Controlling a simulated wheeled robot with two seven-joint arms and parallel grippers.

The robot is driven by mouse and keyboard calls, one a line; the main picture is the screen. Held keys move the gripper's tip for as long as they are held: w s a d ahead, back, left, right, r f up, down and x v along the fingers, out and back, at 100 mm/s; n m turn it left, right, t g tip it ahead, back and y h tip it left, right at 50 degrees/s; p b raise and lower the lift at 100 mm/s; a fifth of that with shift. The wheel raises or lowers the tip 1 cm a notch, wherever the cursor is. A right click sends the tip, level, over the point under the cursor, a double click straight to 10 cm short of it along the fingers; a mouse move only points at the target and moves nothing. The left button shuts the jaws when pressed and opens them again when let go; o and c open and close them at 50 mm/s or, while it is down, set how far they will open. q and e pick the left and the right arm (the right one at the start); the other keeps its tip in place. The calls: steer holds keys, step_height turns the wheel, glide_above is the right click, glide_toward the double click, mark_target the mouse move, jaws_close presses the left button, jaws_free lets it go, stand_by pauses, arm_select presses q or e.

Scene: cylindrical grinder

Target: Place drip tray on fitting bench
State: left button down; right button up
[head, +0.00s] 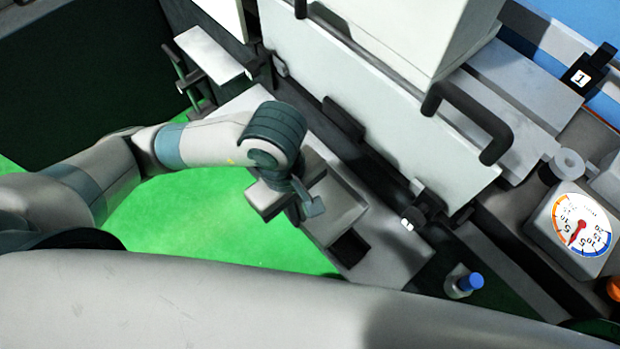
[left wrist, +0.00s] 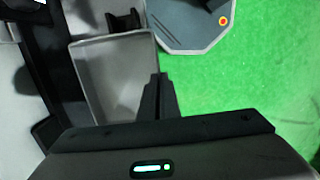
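The drip tray (head: 342,208) is a shallow grey open box beside the front of the machine, over or on a pale ledge (head: 395,250). I cannot tell whether it rests on the ledge or hangs just above it. The tray also shows in the left wrist view (left wrist: 112,78), and it looks empty. My left gripper (head: 308,205) is at the tray's near side wall. In the left wrist view its fingers (left wrist: 158,92) are close together at the tray's rim and seem shut on it. My right gripper is out of view. I cannot pick out the fitting bench for sure.
A black block (head: 350,248) sits by the tray's end. The machine's white door (head: 390,90) with dark handles rises behind. A dial gauge (head: 580,225) and a blue-capped bottle (head: 466,283) stand at right. A pale plate (head: 208,52) is at upper left. The green floor is open.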

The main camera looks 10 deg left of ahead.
arm_select(q)
steer(key=shift+w+a+f+m, duration=0.2)
steer(key=shift+w+a+m, duration=0.1)
steer(key=shift+w+a, duration=0.1)
steer(key=w+a+f+m+y, duration=0.1)
steer(key=w+a+f+m, duration=0.3)
steer(key=w+a+m, duration=0.5)
steer(key=w+a, duration=0.1)
steer(key=a, duration=0.2)
steer(key=shift+w+f+m+g, duration=0.2)
steer(key=shift+w+m+g, duration=0.1)
steer(key=shift+m, duration=0.1)
steer(key=shift+s+a, duration=0.1)
